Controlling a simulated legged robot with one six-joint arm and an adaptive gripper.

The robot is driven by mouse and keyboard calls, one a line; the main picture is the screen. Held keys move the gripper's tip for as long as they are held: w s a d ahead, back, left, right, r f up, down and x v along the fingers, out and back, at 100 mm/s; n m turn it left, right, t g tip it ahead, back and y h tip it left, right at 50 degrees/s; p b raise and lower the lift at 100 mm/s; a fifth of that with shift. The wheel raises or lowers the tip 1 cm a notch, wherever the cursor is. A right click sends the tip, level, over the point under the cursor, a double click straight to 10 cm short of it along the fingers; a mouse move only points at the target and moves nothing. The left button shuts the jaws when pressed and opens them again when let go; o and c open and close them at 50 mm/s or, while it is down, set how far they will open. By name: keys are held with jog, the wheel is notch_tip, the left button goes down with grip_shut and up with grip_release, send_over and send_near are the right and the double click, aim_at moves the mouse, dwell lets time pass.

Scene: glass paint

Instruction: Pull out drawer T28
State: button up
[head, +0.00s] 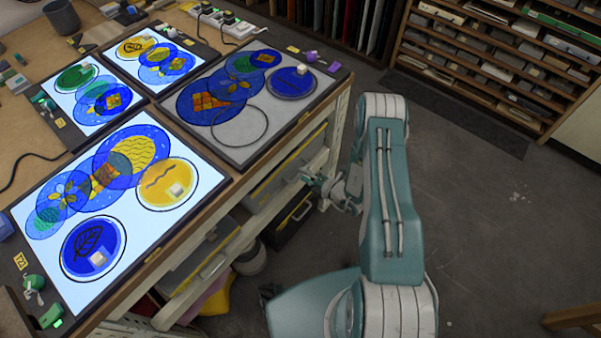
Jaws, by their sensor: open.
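Drawers sit under the workbench edge. An upper drawer (277,190) with a grey front and yellow inside is near my gripper. Another drawer (205,262) is farther left and lower, and a dark one with yellow trim (293,217) sits below. I cannot read a T28 label on any of them. My gripper (313,185) is open, close to the front of the upper drawer, at its right part. My arm hides part of the space to its right. I cannot tell whether the fingers touch the handle.
The workbench carries lit panels with coloured glass discs (165,185) and an unlit grey panel (250,148). A yellow tag (20,261) is on the near panel's frame. A shelf rack (490,60) stands at the back right.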

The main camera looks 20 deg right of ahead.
jog(key=shift+x, duration=0.95)
grip_shut()
jog(key=shift+s, duration=0.1)
jog(key=f+v, duration=0.2)
jog(key=v, duration=1.1)
jog(key=s+f+v, duration=0.1)
jog(key=f+v, duration=0.2)
jog(key=v, duration=1)
jog(key=shift+d+f, duration=0.3)
grip_release()
jog(key=shift+w, duration=0.1)
